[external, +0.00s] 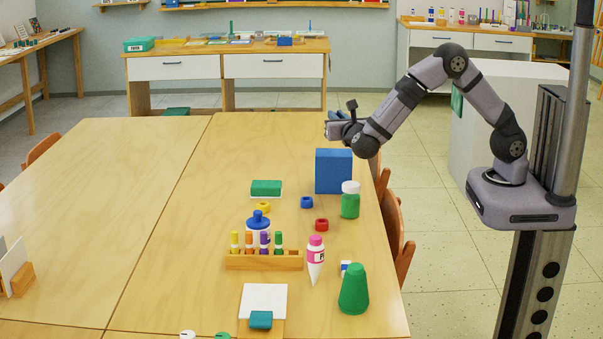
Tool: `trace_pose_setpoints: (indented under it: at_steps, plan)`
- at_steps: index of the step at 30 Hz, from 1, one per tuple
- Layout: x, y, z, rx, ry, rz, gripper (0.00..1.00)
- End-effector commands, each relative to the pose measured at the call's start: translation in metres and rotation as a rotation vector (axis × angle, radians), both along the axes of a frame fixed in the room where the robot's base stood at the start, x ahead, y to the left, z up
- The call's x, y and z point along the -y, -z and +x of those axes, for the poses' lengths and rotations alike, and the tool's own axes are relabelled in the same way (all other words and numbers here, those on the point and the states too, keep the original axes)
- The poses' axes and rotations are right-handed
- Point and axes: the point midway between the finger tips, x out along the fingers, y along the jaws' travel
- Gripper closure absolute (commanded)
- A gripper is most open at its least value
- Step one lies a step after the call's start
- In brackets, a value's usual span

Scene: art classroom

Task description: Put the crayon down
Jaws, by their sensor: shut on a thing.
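My gripper (333,126) is at the upper middle of the external view, raised above the far right part of the wooden table (160,220). It appears above and behind a blue box (334,171). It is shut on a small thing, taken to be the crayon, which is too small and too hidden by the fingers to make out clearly. The gripper looks clear of the tabletop.
The table's left half is mostly clear.

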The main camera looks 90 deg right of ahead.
Motion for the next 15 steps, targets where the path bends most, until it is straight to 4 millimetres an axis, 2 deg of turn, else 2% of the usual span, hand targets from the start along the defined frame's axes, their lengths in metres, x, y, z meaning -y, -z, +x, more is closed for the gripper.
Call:
trace_pose_setpoints:
  at_steps: [7,15]
  plan:
    - [0.000,0.006,0.000,-0.002,0.000,0.000,1.00]
    - [0.000,0.035,0.000,-0.002,-0.001,-0.001,1.00]
